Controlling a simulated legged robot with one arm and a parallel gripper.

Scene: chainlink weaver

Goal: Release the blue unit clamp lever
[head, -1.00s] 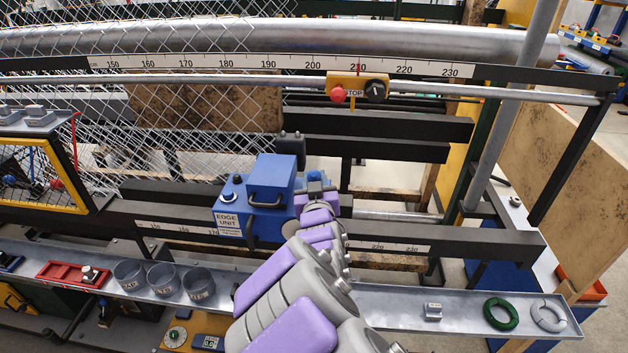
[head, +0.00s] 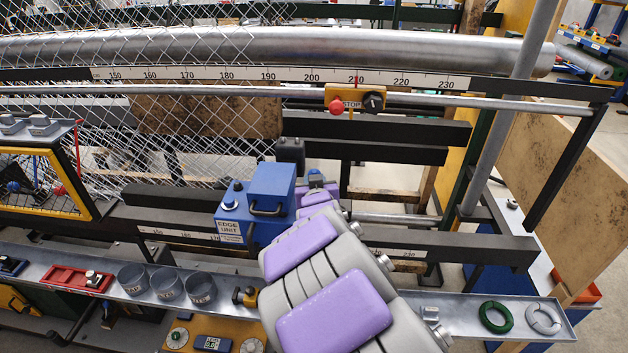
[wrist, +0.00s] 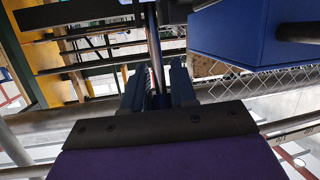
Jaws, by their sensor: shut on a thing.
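The blue edge unit (head: 268,188) sits on the dark rail in the head view, with a black handle on its front and a white label. In the wrist view its blue housing (wrist: 255,35) fills the upper right. My gripper (wrist: 158,88) is just beside the unit, at its right side in the head view (head: 316,180), where my arm largely hides it. Its fingers are shut on a slim dark bar (wrist: 152,45), which appears to be the clamp lever. The lever's joint with the unit is not clear to see.
The grey tray (head: 460,308) in front holds cups (head: 167,284) and a green wire coil (head: 495,317). Wire mesh (head: 200,110) hangs behind the unit at left.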

